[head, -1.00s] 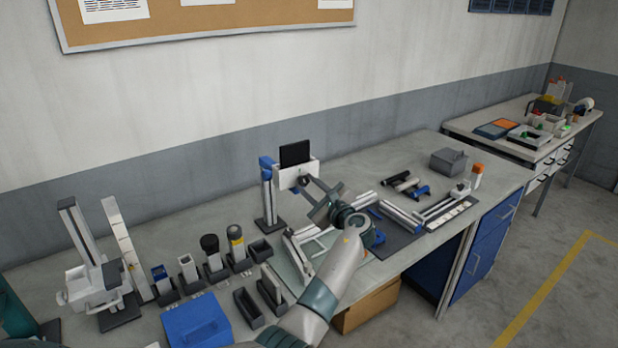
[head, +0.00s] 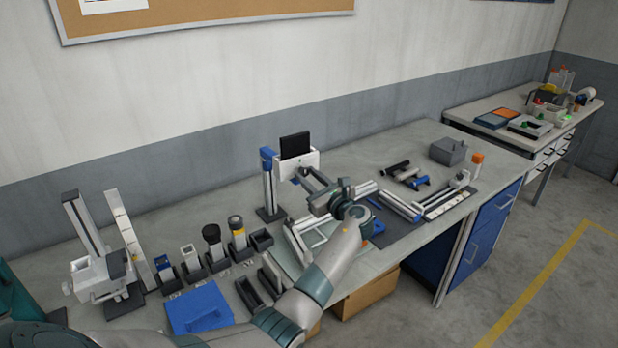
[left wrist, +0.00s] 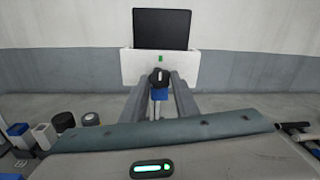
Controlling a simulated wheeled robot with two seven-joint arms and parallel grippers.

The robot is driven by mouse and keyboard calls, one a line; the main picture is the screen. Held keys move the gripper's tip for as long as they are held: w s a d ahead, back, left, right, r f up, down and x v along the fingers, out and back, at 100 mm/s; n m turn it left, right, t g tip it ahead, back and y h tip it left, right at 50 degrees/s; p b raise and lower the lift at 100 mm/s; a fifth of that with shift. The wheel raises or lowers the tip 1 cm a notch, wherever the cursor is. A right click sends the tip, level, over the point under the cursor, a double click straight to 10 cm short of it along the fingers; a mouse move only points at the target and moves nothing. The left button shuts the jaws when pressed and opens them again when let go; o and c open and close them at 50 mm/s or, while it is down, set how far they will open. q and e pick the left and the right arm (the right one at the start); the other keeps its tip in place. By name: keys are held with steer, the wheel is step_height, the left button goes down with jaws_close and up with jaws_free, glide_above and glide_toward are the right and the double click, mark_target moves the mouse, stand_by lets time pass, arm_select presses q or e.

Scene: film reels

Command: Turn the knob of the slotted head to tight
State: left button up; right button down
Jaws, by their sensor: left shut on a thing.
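The slotted head (head: 312,158) is a white block with a black panel on top, beside a blue-capped post at the back of the bench. In the left wrist view its white face (left wrist: 142,66) carries a small green light above a black knob (left wrist: 158,77) with an upright white mark. My left gripper (head: 301,176) reaches the front of the head. Its two fingers (left wrist: 158,82) stand on either side of the knob, shut on it. The fingers partly hide the knob in the head view. My right gripper is out of view.
A blue box (head: 200,308) and a row of small holders with black and yellow-topped items (head: 237,232) stand to the left. A rail fixture (head: 400,205) and a grey box (head: 448,151) lie to the right. A white stand (head: 105,268) is at far left.

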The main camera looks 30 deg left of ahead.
arm_select(q)
steer(key=o, duration=1.1)
steer(key=shift+c, duration=0.2)
steer(key=b+v, duration=0.7)
steer(key=v, duration=1)
steer(key=shift+d, duration=0.2)
